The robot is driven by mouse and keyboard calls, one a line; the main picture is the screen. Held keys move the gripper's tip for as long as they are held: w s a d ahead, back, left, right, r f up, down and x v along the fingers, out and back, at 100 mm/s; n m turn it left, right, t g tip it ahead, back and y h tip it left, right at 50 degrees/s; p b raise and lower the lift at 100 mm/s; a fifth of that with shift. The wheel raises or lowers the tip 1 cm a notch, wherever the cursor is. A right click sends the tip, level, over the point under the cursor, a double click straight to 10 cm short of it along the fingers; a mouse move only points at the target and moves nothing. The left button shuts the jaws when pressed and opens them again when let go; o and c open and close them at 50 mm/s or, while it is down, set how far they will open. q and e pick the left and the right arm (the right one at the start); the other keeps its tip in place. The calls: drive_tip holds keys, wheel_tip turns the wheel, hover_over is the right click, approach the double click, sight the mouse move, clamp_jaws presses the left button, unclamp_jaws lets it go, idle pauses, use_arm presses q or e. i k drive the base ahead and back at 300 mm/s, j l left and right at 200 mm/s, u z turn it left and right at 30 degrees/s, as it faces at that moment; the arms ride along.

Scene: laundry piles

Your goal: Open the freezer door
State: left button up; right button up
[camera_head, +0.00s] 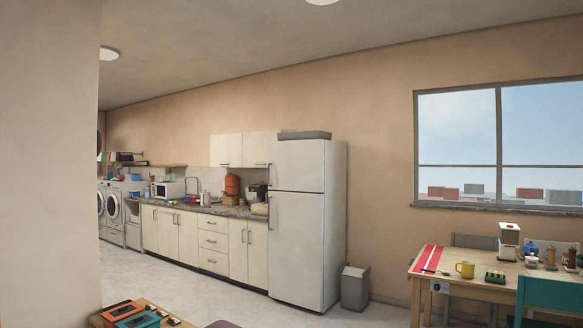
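A tall white fridge-freezer (300,228) stands against the far wall, right of the kitchen counter. Its upper, shorter door (297,165) is shut, and so is the taller lower door. Each door has a handle on its left edge; the upper handle (270,174) is near the bottom of its door. No label shows which compartment is the freezer. Neither of my grippers is in view.
A wall (48,150) fills the left side. A low table (155,308) with colored items is at the bottom left. A grey bin (355,288) stands right of the fridge. A dining table (480,272) with chairs is at the right. The floor (225,300) before the fridge looks clear.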

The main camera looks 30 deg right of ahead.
sight(293, 165)
drive_tip(key=i+l+z, duration=0.45)
drive_tip(key=i+z, duration=0.25)
drive_tip(key=i+l+z, duration=0.45)
drive_tip(key=i+z, duration=0.45)
drive_tip(key=i, duration=0.2)
drive_tip(key=i+j+z, duration=0.1)
drive_tip(key=i+z, duration=0.3)
drive_tip(key=i, duration=0.2)
drive_tip(key=i+j+u, duration=0.1)
drive_tip(key=i+u, duration=0.15)
drive_tip(key=i, duration=0.2)
drive_tip(key=i+u, duration=0.25)
drive_tip(key=i, duration=0.2)
drive_tip(key=i+l+u, duration=0.1)
drive_tip(key=i+u, duration=0.15)
drive_tip(key=i, duration=0.25)
drive_tip(key=i+l+u, duration=0.25)
drive_tip(key=i, duration=0.2)
drive_tip(key=i+l+u, duration=0.25)
drive_tip(key=i, duration=0.2)
